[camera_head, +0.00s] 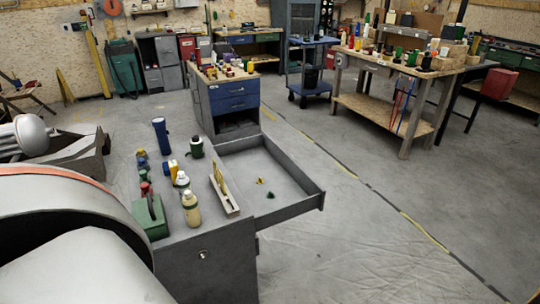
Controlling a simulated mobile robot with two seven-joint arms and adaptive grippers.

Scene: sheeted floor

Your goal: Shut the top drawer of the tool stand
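The tool stand (207,268) is a grey metal cabinet at the lower middle, with bottles and tools on its top. Its top drawer (315,201) is pulled well out to the right. The drawer is a shallow grey tray with a small yellow item (260,181) and a small dark green item (270,195) inside. A large rounded grey-white part of my own arm fills the lower left and hides some of the stand's left side.
On the stand top are a cream bottle (191,210), a dark blue cylinder (161,137), a green block (150,219) and a beige tray (224,196). A blue-drawer cabinet (234,97) stands behind. A wooden workbench (383,110) is at back right. The floor right of the drawer is clear.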

